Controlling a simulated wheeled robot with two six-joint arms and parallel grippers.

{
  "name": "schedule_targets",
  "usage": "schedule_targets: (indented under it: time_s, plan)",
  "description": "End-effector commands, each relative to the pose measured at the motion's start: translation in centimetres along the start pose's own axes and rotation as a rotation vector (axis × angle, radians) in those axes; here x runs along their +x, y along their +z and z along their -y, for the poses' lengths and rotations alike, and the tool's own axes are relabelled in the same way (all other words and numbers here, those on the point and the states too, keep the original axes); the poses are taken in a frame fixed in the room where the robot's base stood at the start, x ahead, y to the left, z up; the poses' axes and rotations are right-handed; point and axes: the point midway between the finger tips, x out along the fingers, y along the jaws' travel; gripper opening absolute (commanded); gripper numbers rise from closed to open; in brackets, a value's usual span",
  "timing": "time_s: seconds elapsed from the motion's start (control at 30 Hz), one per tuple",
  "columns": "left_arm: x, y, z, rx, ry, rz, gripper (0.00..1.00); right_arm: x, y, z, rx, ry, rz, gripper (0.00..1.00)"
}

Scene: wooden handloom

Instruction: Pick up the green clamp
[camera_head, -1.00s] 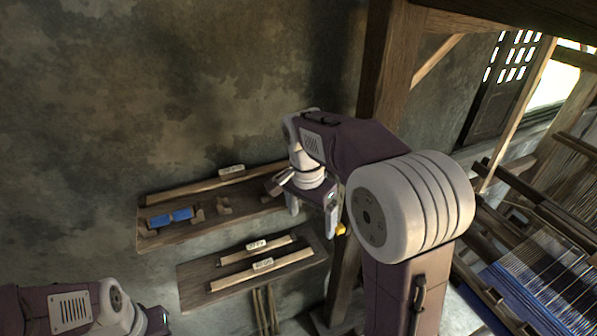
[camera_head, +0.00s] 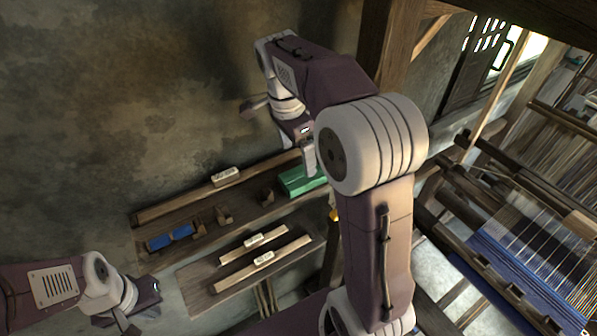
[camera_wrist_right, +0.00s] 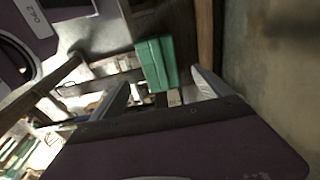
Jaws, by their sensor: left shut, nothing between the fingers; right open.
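The green clamp (camera_head: 302,180) is a green block at the right end of the upper wall shelf, partly hidden by my right arm. In the right wrist view it (camera_wrist_right: 156,63) shows beyond and between the two finger tips, apart from them. My right gripper (camera_head: 308,158) is open and empty, just above the clamp. In the right wrist view its fingers (camera_wrist_right: 160,92) stand wide apart. My left gripper (camera_head: 128,322) is low at the left, away from the shelves, shut and empty.
The upper shelf (camera_head: 205,232) also carries blue pieces (camera_head: 170,237), small wooden brackets and a labelled wooden bar (camera_head: 215,183). A lower shelf (camera_head: 195,283) holds two labelled bars. A wooden post stands right of the shelves, and the loom (camera_head: 520,250) is at the right.

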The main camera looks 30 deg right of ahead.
Motion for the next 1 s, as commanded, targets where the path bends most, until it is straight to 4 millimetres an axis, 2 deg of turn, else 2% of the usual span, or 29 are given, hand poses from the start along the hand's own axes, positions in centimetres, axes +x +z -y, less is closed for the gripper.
schedule_targets:
  time_s: [0.1,0.27,0.43,0.53,0.8,1.0]
  plan:
    - [-0.4,0.0,0.0,0.0,0.0,0.0,0.0,1.4,-0.1,0.0,0.0,0.002,0.0,0.89]
    - [-0.5,-0.1,0.0,0.0,0.0,0.0,0.0,2.0,0.0,0.0,0.0,0.001,0.0,0.89]
    - [-2.0,-0.2,0.0,0.0,0.0,-0.001,0.0,4.7,0.1,-0.3,-0.002,0.007,0.001,0.89]
    - [-2.0,-0.2,0.0,0.0,0.0,-0.001,0.0,6.4,0.1,-0.2,-0.001,0.003,0.0,0.89]
    - [-1.9,-0.2,0.0,0.0,0.0,0.0,0.0,7.0,0.1,-0.1,0.0,-0.002,0.0,0.89]
    - [-1.9,-0.2,0.0,0.0,0.0,0.0,0.0,7.0,0.1,-0.1,-0.001,-0.001,0.0,0.33]
